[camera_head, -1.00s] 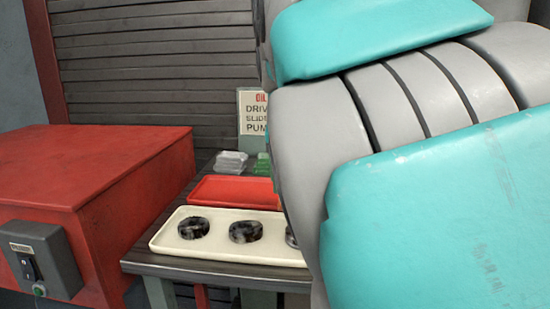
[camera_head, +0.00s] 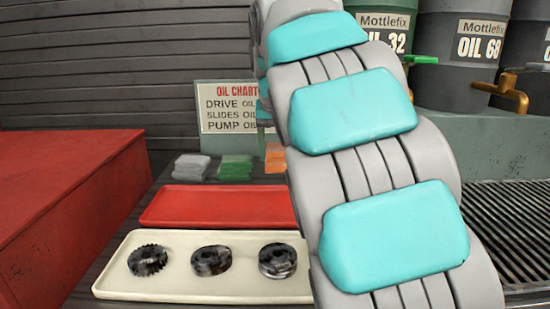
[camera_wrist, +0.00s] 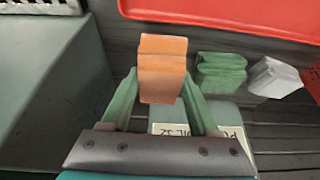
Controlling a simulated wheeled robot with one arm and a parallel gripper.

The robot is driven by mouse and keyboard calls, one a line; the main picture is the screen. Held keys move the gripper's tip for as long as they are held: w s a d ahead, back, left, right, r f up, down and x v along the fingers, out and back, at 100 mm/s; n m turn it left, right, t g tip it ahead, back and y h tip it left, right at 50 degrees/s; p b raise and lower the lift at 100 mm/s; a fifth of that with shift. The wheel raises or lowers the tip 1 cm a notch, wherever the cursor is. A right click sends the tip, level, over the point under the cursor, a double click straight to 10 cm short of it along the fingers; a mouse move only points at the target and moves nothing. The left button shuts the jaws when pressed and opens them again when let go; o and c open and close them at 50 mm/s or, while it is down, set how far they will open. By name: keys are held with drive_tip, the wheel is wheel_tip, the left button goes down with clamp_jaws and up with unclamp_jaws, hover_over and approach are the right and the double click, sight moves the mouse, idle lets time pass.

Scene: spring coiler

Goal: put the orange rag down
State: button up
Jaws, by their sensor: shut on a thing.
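The folded orange rag (camera_wrist: 162,68) is between the green fingers of my gripper (camera_wrist: 160,82) in the wrist view, and the gripper is shut on it. In the head view the orange rag (camera_head: 275,158) shows at the edge of my arm, partly hidden, to the right of the green rag. I cannot tell whether the rag touches the bench top. A folded green rag (camera_wrist: 221,72) and a grey-white rag (camera_wrist: 273,77) lie beside it in the wrist view.
A red tray (camera_head: 205,205) and a cream tray (camera_head: 120,284) with dark gears lie on the bench. The oil chart sign (camera_head: 228,107) stands behind the rags. A red cabinet (camera_head: 60,190) is left; oil drums (camera_head: 462,70) with taps and a grating (camera_head: 510,220) are right.

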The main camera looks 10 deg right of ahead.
sight(280, 157)
drive_tip(key=w+d, duration=0.1)
drive_tip(key=w, duration=0.2)
drive_tip(key=shift+d+f, duration=0.2)
drive_tip(key=shift+d, duration=0.15)
drive_tip(key=shift+f, duration=1.7)
drive_tip(key=shift+f, duration=0.15)
drive_tip(key=o, duration=1.2)
drive_tip(key=shift+s+a+r, duration=0.1)
drive_tip(key=shift+r, duration=0.45)
drive_tip(key=v, duration=1.1)
drive_tip(key=shift+s+r, duration=0.1)
drive_tip(key=shift+s, duration=0.05)
